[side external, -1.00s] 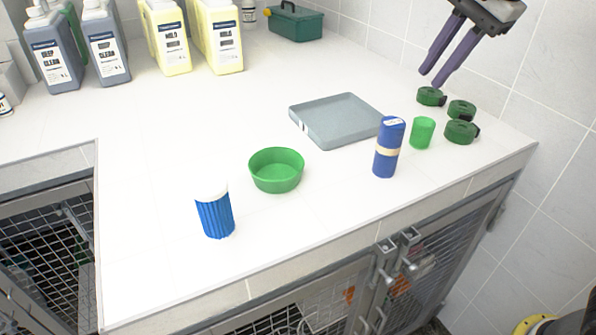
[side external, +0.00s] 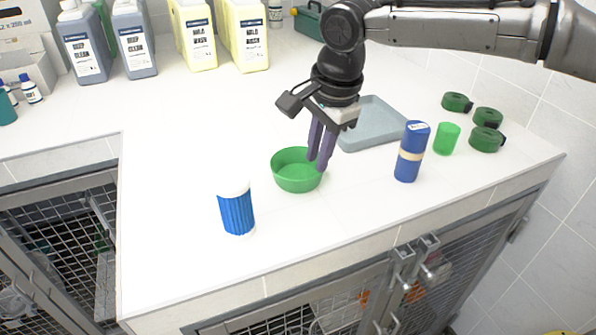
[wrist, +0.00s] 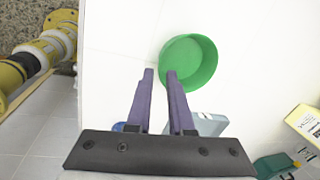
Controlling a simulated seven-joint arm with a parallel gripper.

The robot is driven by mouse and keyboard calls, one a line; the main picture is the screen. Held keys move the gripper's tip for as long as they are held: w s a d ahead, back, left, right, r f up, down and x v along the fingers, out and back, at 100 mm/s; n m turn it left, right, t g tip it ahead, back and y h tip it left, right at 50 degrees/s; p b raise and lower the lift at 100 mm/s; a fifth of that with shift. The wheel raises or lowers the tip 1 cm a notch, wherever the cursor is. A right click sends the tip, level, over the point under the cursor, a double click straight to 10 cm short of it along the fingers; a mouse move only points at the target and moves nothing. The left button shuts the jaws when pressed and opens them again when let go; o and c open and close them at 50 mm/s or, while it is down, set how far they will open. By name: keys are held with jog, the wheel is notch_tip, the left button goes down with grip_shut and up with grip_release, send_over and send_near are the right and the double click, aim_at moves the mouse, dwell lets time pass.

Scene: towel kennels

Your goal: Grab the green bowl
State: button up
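The green bowl (side external: 297,178) stands upright on the white counter and looks empty. It also shows in the wrist view (wrist: 196,60), ahead of the fingers. My gripper (side external: 318,164) points down at the bowl's right side, its purple fingertips over the rim. The fingers are apart, with a gap between them. In the wrist view my gripper (wrist: 159,73) has its right fingertip overlapping the bowl's near rim and its left fingertip just outside it. I cannot tell whether the tips touch the bowl or how far above the rim they are.
A ribbed blue cup (side external: 237,212) with a white top stands left of the bowl. A grey tray (side external: 375,128) lies behind it. A blue cylinder (side external: 411,152), a green cup (side external: 447,139) and green rolls (side external: 487,139) stand to the right. The counter's front edge is near.

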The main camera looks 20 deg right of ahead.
aim_at(314, 178)
jog(key=shift+d+x, duration=0.15)
jog(key=shift+x, duration=1.65)
jog(key=shift+d+x, duration=0.2)
jog(key=shift+x, duration=1.6)
grip_shut()
